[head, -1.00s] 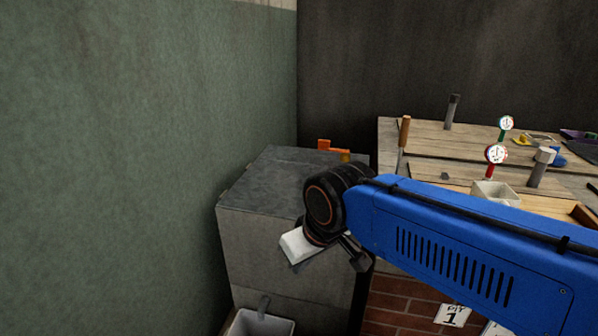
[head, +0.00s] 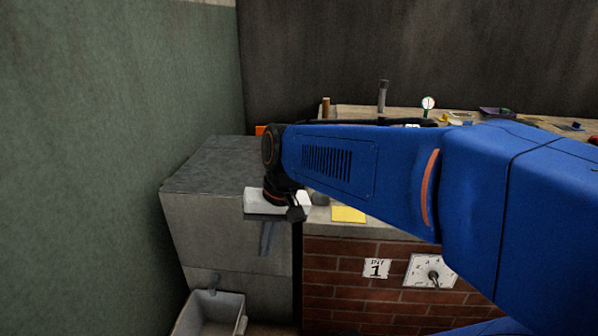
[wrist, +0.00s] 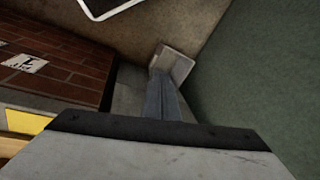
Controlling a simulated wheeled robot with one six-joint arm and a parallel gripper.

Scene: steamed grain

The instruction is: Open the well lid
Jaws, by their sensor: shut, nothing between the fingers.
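The well appears to be the grey concrete box (head: 230,240) by the green wall. Its dark grey flat top, which looks like the lid (head: 212,165), lies level and closed. An orange piece (head: 260,130) shows at its back edge, mostly hidden by my arm. My gripper (head: 265,253) hangs in front of the box's front face near its right side, fingers pointing down, shut and empty. In the wrist view the closed fingers (wrist: 165,118) point toward a small grey basin (wrist: 178,62). I cannot tell whether they touch the box.
The open basin (head: 208,318) stands at the box's foot, below a small spout (head: 214,284). To the right is a brick counter (head: 335,275) with a "PIT 1" label (head: 376,268), a dial plate (head: 430,272) and a yellow note (head: 348,214). My arm hides much of its top.

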